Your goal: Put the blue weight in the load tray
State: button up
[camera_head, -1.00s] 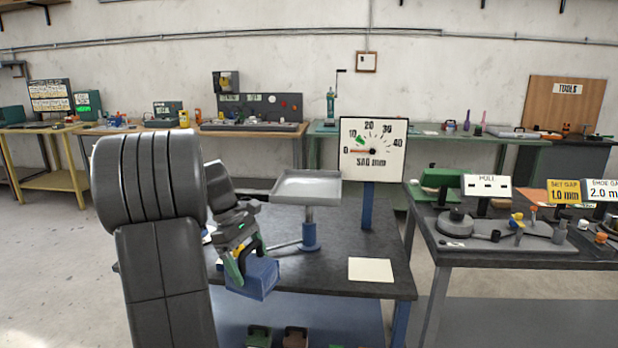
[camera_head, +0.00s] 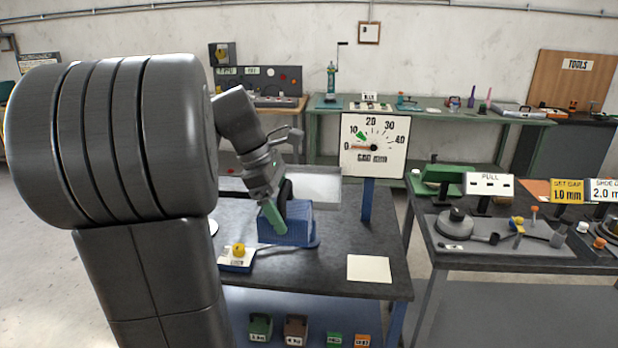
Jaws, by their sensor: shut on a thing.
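The blue weight (camera_head: 298,229) is a blue block in the camera view, above the dark bench. My gripper (camera_head: 276,215) is shut on it, with a green finger down its left side. The load tray (camera_head: 322,186) is a pale grey tray behind the weight and my gripper. Its left part and its post are hidden by them. The weight appears in front of and below the tray's surface in the picture; I cannot tell its exact height or distance from the tray. A dial gauge (camera_head: 374,146) stands behind, its pointer near 0.
A small blue box with a yellow knob (camera_head: 237,258) is on the bench at front left. A blank card (camera_head: 368,268) lies at right. Several small weights (camera_head: 296,330) stand on the lower shelf. Another bench (camera_head: 470,255) with instruments is at the right.

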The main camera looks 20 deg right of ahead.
aim_at(299, 187)
jog(key=i+l, duration=0.85)
jog(key=i, duration=0.3)
